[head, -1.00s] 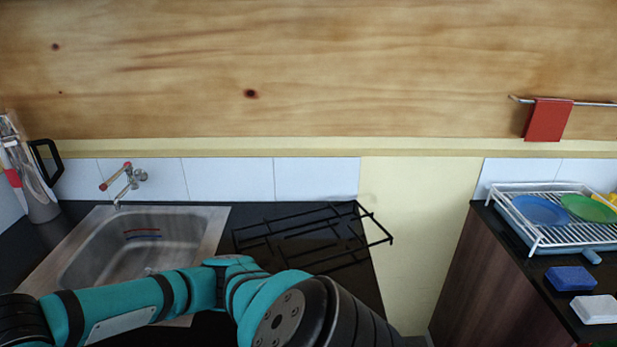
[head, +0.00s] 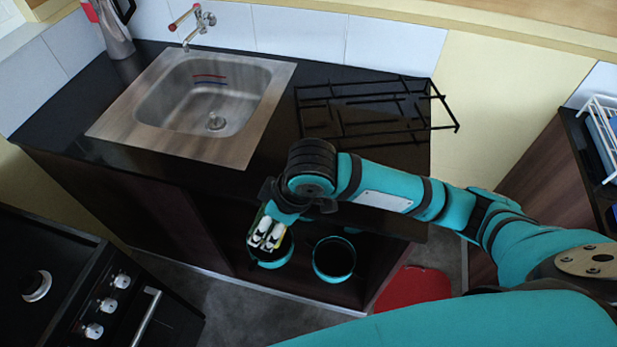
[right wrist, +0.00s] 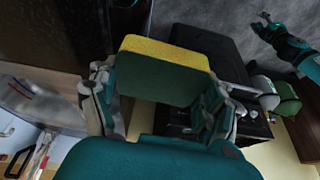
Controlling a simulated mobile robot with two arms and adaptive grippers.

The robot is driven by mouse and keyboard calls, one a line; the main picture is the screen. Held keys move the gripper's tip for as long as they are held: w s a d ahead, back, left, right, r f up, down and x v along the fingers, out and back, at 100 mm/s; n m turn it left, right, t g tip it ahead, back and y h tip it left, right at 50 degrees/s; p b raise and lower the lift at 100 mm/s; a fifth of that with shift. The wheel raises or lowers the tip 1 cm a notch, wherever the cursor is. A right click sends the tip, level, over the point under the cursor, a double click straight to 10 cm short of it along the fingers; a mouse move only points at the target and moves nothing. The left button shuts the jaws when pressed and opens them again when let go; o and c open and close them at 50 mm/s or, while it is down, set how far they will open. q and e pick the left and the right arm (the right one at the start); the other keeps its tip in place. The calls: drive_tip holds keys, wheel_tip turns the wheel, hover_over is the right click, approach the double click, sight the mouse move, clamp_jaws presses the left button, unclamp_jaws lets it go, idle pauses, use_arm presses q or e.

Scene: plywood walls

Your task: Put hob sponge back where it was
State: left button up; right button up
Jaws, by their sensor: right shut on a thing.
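The sponge (right wrist: 165,72), with a yellow face and a dark green side, is held between the fingers of my right gripper (right wrist: 160,100) in the right wrist view. In the head view my right gripper (head: 266,234) hangs in front of the sink counter, over the open lower cupboard. The sponge is mostly hidden there, with only a thin yellowish edge beside the fingers. The black stove (head: 75,285) stands at the lower left, apart from the gripper. What seems to be my left gripper (right wrist: 272,25) shows small at the top right of the wrist view; its opening is unclear.
Two teal pots, a left one (head: 270,252) and a right one (head: 334,260), sit in the cupboard below the gripper. The counter (head: 75,115) holds a sink (head: 205,105) and a black rack (head: 370,108). A red object (head: 415,287) lies on the floor. Grey floor separates stove and cupboard.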

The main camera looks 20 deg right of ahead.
drive_tip(key=w+d, duration=0.1)
drive_tip(key=w+d+p, duration=0.1)
drive_tip(key=shift+w+d+f+n, duration=0.1)
drive_tip(key=shift+w+f+n, duration=0.2)
drive_tip(key=shift+f, duration=0.05)
drive_tip(key=w+d+p, duration=0.1)
drive_tip(key=w+d, duration=0.1)
drive_tip(key=w+d+f+p, duration=0.1)
drive_tip(key=w+d, duration=0.5)
drive_tip(key=shift+w+f+p, duration=0.15)
drive_tip(key=shift+w+p, duration=0.1)
drive_tip(key=shift+p, duration=0.15)
wheel_tip(320, 180, down, 3)
drive_tip(key=shift+r+p, duration=0.1)
drive_tip(key=shift+p, duration=0.6)
use_arm(q)
drive_tip(key=r, duration=0.2)
drive_tip(key=s+r, duration=0.1)
drive_tip(key=r, duration=0.2)
drive_tip(key=shift+s+r, duration=0.1)
drive_tip(key=shift+s, duration=0.05)
use_arm(e)
drive_tip(key=shift+f, duration=0.4)
drive_tip(key=shift+f, duration=0.15)
drive_tip(key=o, duration=1)
